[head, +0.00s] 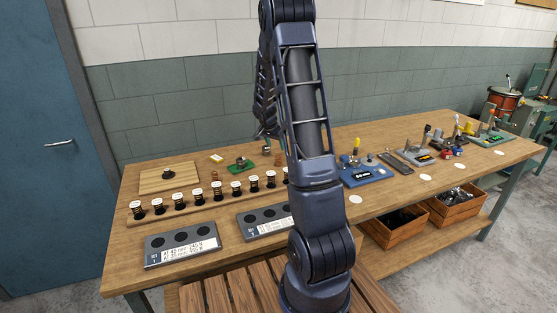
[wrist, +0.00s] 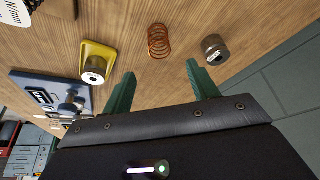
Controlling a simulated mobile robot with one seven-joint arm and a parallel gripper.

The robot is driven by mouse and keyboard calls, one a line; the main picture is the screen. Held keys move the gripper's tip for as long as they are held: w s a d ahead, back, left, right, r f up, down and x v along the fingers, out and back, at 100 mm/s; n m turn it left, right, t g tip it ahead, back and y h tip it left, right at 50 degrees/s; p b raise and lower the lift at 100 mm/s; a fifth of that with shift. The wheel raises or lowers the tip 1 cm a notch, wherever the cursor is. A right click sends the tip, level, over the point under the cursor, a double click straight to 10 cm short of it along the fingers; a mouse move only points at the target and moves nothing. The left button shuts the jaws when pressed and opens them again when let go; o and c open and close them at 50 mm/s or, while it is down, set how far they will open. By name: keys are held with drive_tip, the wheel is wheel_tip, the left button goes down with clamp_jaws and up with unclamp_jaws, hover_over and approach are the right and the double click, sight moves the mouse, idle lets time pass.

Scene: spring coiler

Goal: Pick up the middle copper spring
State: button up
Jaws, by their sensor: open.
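One copper spring (wrist: 158,42) shows in the wrist view, its coils visible against the wooden table (wrist: 190,15). It lies just beyond my open gripper (wrist: 160,70), roughly in line with the gap between the two green fingers. The fingers are apart from it and nothing is between them. In the head view, my gripper (head: 265,140) is over the back of the table, partly hidden by my arm. Small copper-coloured pieces (head: 278,158) show near it, too small to make out. I cannot tell from the wrist view which of several springs this is.
In the wrist view a dark metal cylinder (wrist: 215,48) stands right of the spring, and a yellow tray (wrist: 85,58) with a cylinder is at left. In the head view a rack (head: 190,207) of capped springs and a grey block (head: 180,250) stand in front.

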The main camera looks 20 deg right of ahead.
sight(278, 156)
drive_tip(key=shift+x, duration=5.35)
drive_tip(key=shift+s+a+f, duration=0.1)
drive_tip(key=shift+a, duration=0.1)
drive_tip(key=c, duration=1.1)
drive_tip(key=shift+o, duration=0.2)
